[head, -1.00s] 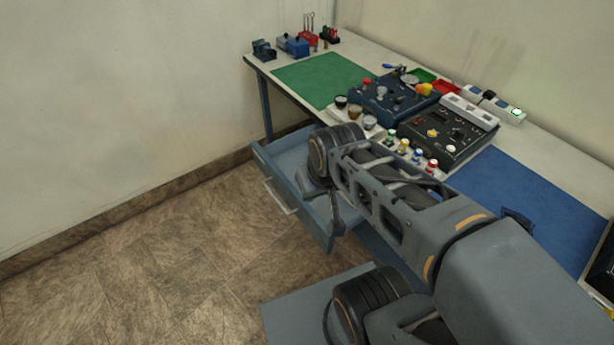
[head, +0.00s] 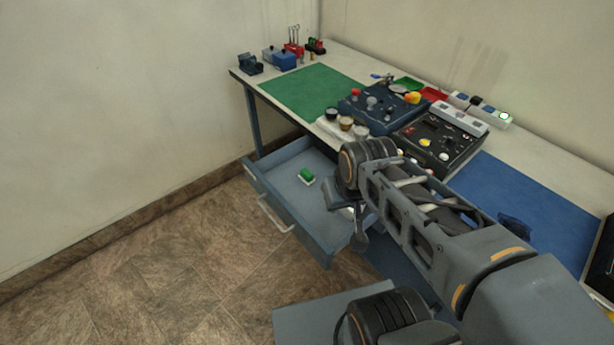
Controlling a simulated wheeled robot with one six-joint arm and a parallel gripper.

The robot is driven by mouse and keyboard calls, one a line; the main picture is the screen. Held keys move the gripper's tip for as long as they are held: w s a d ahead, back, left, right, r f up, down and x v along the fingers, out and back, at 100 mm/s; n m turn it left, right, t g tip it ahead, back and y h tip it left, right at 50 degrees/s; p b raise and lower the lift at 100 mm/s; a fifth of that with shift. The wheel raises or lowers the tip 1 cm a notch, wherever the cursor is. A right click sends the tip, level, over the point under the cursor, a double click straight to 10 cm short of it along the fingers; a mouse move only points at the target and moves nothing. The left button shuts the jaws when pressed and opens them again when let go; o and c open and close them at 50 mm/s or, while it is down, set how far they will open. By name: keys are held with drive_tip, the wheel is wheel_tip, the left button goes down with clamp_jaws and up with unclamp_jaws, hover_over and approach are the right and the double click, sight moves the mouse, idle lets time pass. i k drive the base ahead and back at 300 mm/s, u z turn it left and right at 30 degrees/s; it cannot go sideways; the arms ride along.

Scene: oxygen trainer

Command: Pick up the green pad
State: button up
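A small green pad (head: 306,175) with a whitish edge beneath it lies inside the open drawer (head: 275,210), toward its back left part. My gripper (head: 357,228) hangs at the drawer's right side, to the right of and apart from the green pad. The wrist and forearm cover much of it, so its finger gap does not show clearly. Nothing is visible held in it.
The table above carries a large green mat (head: 305,92), a blue mat (head: 520,195), a blue control box (head: 375,108), a black control box (head: 440,140) and several small cups. The drawer floor around the pad is clear. The drawer's front wall has a handle.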

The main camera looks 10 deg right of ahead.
sight(305, 175)
drive_tip(key=u, duration=1.6)
drive_tip(key=i, duration=1.55)
drive_tip(key=z, duration=0.15)
